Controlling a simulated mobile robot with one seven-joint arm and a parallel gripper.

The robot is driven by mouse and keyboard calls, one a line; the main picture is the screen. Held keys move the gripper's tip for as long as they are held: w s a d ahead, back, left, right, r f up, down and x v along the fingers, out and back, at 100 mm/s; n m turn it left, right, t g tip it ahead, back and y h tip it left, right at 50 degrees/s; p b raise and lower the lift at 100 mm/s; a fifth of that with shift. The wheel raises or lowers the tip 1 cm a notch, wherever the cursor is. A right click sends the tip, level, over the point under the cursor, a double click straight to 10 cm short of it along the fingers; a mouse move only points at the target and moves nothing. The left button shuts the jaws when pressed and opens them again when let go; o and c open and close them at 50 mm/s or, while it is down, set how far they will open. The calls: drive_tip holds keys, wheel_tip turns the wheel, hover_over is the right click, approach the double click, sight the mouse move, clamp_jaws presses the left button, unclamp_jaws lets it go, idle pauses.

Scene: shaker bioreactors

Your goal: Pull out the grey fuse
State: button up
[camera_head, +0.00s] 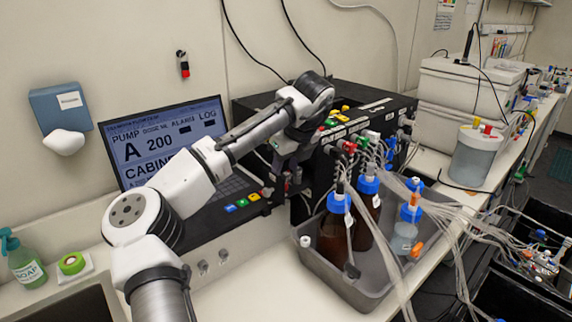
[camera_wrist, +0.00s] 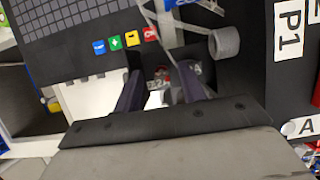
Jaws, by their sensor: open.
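My gripper (camera_head: 286,180) is in front of the left end of the black pump unit (camera_head: 375,106), beside the keypad. In the wrist view its two dark fingers (camera_wrist: 163,82) are apart, with nothing clearly held. A small red and grey piece (camera_wrist: 160,73) shows in the gap between them, too small to identify. A grey round cylinder (camera_wrist: 224,42) sticks out of the black panel, right of and beyond the fingers, apart from them. I cannot tell which of these is the grey fuse. In the head view, my gripper and arm hide this area.
A monitor (camera_head: 165,140) stands left of the unit, above a keypad with coloured buttons (camera_head: 242,203). A grey tray (camera_head: 308,262) with brown bottles (camera_head: 336,232) and many loose tubes is at the right. The bench front below my gripper is mostly clear.

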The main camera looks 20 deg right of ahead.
drive_tip(key=shift+r, duration=0.1)
drive_tip(key=b+v, duration=0.2)
drive_tip(key=v, duration=1.1)
drive_tip(key=shift+r, duration=0.35)
